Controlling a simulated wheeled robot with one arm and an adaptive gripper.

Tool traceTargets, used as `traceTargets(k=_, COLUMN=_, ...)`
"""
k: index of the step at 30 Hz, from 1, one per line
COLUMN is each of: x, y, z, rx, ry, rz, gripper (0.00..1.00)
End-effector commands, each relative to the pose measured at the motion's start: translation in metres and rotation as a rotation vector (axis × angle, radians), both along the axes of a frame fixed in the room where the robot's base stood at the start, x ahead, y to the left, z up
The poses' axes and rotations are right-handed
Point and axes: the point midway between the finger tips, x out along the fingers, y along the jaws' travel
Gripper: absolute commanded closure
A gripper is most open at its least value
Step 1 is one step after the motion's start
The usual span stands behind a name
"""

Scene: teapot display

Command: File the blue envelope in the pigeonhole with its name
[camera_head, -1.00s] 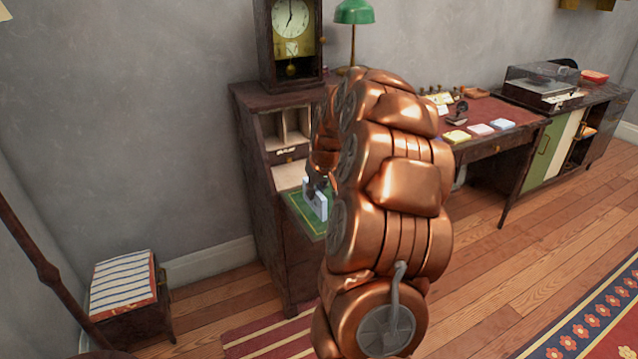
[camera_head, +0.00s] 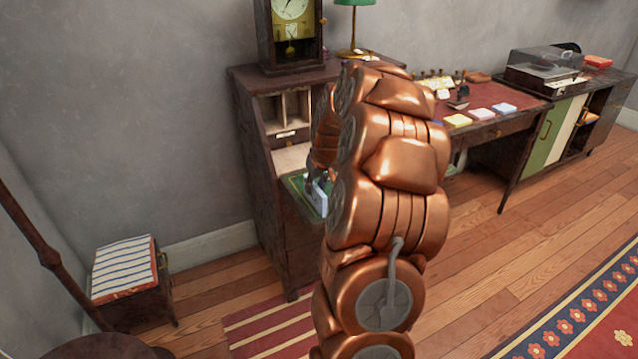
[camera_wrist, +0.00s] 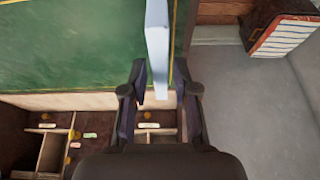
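A pale blue, thin, upright thing, which looks like the blue envelope (camera_wrist: 157,45), stands over the green desk leaf in the wrist view. In the head view the envelope (camera_head: 319,198) is partly hidden by my arm. My gripper (camera_wrist: 160,75) has its fingers apart, one on each side of the envelope's near end. A gap shows on the right side; contact on the left is unclear. The pigeonholes (camera_head: 297,108) are in the upright desk behind the leaf. In the wrist view, small labels (camera_wrist: 148,125) mark compartments at the bottom; their names are too small to read.
The green leaf (camera_wrist: 60,50) lies under my gripper. A tall clock (camera_head: 290,30) and a green lamp (camera_head: 352,25) stand on top of the desk. A red-topped table (camera_head: 490,95) is to the right. A striped stool (camera_head: 125,268) is on the left floor.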

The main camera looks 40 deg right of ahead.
Motion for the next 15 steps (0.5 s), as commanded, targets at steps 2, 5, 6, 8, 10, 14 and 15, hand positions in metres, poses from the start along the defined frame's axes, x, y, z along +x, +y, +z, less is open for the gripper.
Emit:
traceTargets(k=2, x=0.0, y=0.0001, z=-0.0001, rx=0.0, ry=0.0, rz=0.0, gripper=0.59)
traceTargets(k=5, x=0.0, y=0.0001, z=-0.0002, rx=0.0, ry=0.0, rz=0.0, gripper=0.55)
traceTargets(k=6, x=0.0, y=0.0001, z=-0.0001, rx=0.0, ry=0.0, rz=0.0, gripper=0.55)
traceTargets(k=8, x=0.0, y=0.0001, z=-0.0001, rx=0.0, ry=0.0, rz=0.0, gripper=0.55)
traceTargets(k=10, x=0.0, y=0.0001, z=-0.0001, rx=0.0, ry=0.0, rz=0.0, gripper=0.55)
traceTargets(k=14, x=-0.0009, y=0.0003, z=0.0028, rx=0.0, ry=-0.001, rz=0.0, gripper=0.55)
traceTargets(k=15, x=-0.0016, y=0.0005, z=0.0054, rx=-0.001, ry=-0.002, rz=0.0, gripper=0.55)
